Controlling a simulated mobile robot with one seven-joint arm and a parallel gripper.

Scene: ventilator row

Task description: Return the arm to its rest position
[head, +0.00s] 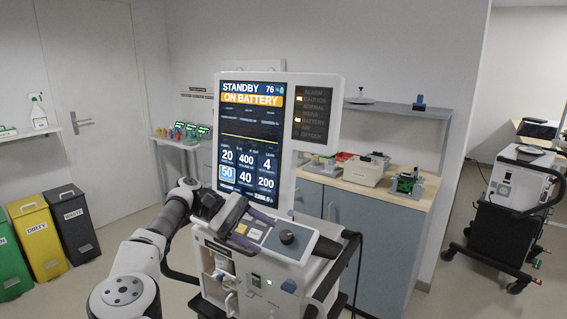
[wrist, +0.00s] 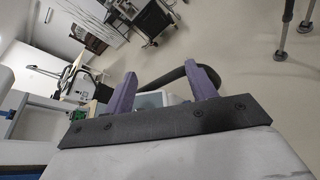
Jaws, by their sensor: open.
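My arm rises from the lower left of the head view and bends over toward the ventilator (head: 277,151). My gripper (head: 270,226) is in front of the ventilator, just below its screen and over its control panel. In the wrist view the two purple fingers of my gripper (wrist: 162,88) stand apart with nothing held between them. A black curved handle or hose passes behind the fingers. The ventilator screen reads "STANDBY" and "ON BATTERY". I cannot tell whether the fingers touch the panel.
A counter (head: 369,181) with boxes stands behind the ventilator at right. A second ventilator cart (head: 507,220) is at far right. Green, yellow (head: 37,238) and dark bins stand at left. A black cable (head: 352,262) hangs at the ventilator's right side. Floor is open between bins and ventilator.

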